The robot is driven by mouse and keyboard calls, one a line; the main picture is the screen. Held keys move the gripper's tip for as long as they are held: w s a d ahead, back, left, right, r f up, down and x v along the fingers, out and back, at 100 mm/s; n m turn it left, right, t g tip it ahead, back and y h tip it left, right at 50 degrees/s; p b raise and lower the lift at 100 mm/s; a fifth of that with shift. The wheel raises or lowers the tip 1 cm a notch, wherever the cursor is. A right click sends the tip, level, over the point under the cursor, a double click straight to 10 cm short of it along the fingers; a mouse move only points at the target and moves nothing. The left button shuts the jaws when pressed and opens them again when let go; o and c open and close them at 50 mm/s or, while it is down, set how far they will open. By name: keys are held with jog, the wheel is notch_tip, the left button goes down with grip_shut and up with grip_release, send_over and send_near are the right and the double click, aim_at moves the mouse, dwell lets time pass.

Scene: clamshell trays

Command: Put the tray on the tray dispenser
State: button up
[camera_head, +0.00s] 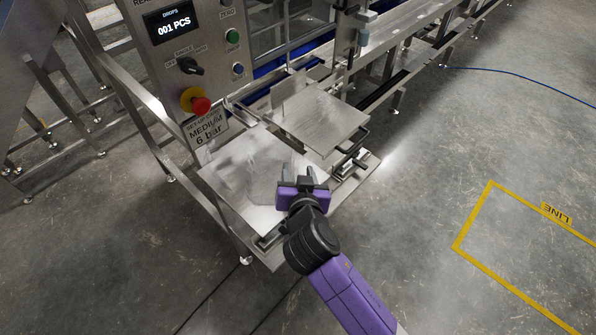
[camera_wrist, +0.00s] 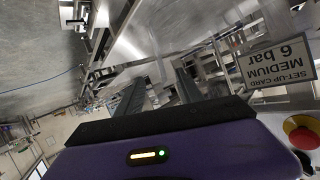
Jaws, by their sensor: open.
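My gripper (camera_head: 298,174) is purple and grey. It is open over the right part of a low metal shelf (camera_head: 225,190), with nothing visible between its fingers. In the wrist view its two dark fingers (camera_wrist: 158,88) stand apart, pointing at metal machine parts. A faint greyish shape (camera_head: 264,178) shows on the shelf just left of the fingers; I cannot tell whether it is a clear tray or a reflection. A raised square metal plate (camera_head: 320,118) with an upright sheet behind it stands beyond the gripper. I cannot tell which part is the tray dispenser.
A control panel (camera_head: 190,45) with a red stop button (camera_head: 200,104) and a set-up card (camera_head: 207,131) stands left of the plate. A frame rail (camera_head: 150,130) runs along the left. A conveyor (camera_head: 400,45) runs to the upper right. The floor at right is clear, with yellow marking (camera_head: 490,215).

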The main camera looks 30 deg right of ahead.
jog(key=b+v, duration=0.1)
jog(key=v, duration=1)
jog(key=shift+s+r, duration=0.25)
jog(key=shift+s, duration=0.1)
jog(key=shift+a, duration=0.1)
jog(key=s+f+n+y, duration=0.3)
jog(key=s, duration=0.4)
jog(key=s+f+n+y, duration=0.2)
jog(key=s+f, duration=0.1)
jog(key=s, duration=0.4)
jog(key=s+d+r+n+t, duration=0.1)
jog(key=s+r+t, duration=0.1)
jog(key=s+r, duration=0.6)
jog(key=s, duration=0.5)
jog(key=shift+s+d+n, duration=0.3)
jog(key=shift+s+n, duration=0.05)
jog(key=shift+n, duration=0.05)
